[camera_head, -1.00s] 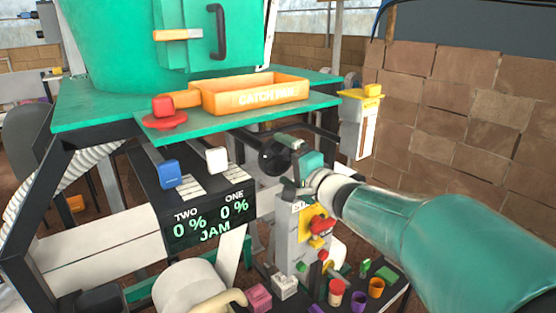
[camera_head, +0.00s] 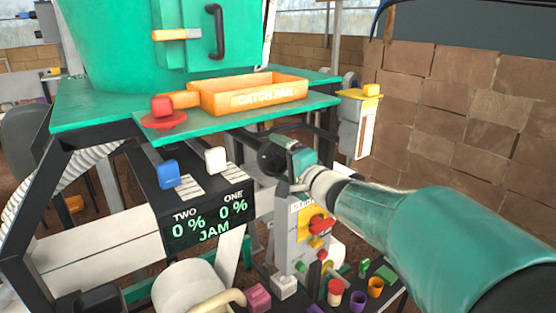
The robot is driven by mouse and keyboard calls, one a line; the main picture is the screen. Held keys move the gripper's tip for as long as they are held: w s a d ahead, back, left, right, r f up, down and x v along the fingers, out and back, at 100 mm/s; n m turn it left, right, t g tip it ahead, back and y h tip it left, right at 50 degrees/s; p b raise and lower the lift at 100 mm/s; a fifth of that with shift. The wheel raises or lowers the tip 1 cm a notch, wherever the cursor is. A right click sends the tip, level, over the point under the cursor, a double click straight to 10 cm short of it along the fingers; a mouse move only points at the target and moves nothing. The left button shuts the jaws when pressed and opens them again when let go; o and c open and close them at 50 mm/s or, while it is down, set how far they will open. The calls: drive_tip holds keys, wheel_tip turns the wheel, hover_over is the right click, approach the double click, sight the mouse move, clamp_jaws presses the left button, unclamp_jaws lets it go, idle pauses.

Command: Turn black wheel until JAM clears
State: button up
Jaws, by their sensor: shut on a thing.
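The black wheel (camera_head: 270,157) sits under the green table, left of the arm's end. My gripper (camera_head: 287,160) is at its right side, shut on it; the fingers are small and partly hidden by the wrist. The display (camera_head: 209,217) on the black box reads TWO 0 %, ONE 0 % and JAM in green letters.
An orange CATCH PAN (camera_head: 250,95) and a red knob (camera_head: 162,107) are on the green table (camera_head: 95,108) above. Blue (camera_head: 168,174) and white (camera_head: 215,160) knobs top the display box. A grey control post (camera_head: 305,235) with a red switch stands below my wrist. A brick wall (camera_head: 450,110) is at right.

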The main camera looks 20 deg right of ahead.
drive_tip(key=n, duration=1.8)
drive_tip(key=shift+n, duration=0.3)
drive_tip(key=n, duration=0.6)
drive_tip(key=shift+n, duration=0.3)
drive_tip(key=o, duration=0.8)
